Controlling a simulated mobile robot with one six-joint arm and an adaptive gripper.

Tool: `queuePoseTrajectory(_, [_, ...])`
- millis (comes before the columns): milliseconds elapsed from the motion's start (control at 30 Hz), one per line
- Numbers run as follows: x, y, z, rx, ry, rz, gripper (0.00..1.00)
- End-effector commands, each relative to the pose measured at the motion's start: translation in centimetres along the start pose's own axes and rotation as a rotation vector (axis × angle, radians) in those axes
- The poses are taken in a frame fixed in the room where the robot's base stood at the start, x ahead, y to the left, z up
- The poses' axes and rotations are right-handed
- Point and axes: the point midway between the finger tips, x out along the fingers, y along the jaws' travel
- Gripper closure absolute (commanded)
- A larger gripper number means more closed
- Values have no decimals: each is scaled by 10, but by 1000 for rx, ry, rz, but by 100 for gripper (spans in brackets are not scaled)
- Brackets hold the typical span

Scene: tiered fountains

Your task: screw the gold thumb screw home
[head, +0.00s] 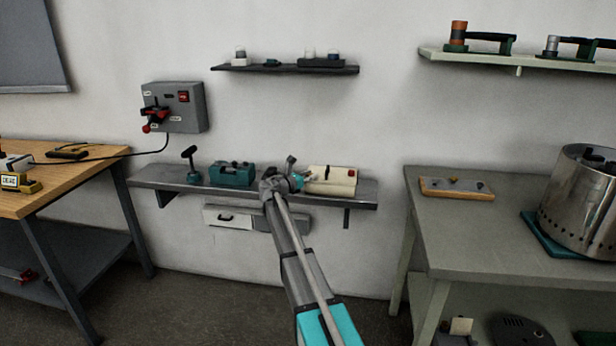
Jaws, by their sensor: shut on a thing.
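My gripper (298,178) is at the end of my arm, at the dark wall shelf (360,190) in the middle of the head view. It is beside the left end of a cream box (335,180) with a small red knob. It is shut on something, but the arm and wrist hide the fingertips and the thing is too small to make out. I cannot pick out the gold thumb screw or tell how deep it sits.
A teal case (232,174) and a black-handled tool (191,165) stand left on the shelf. A grey wall box (174,108) with red parts hangs above. The right bench (500,225) carries a wooden board (456,187) and a steel drum (582,195). A wooden table (80,180) stands left.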

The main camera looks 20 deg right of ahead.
Motion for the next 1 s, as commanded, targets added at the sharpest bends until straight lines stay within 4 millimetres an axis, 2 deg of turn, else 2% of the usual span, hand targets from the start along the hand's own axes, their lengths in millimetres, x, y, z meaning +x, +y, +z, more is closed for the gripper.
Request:
queuePoseTrajectory(33, [2,9,1,-1,-2,-29,100])
queuePoseTrajectory(600, [4,8,1,0,-3,-441,100])
queuePoseTrajectory(1000, [3,5,1,0,-3,-526,100])
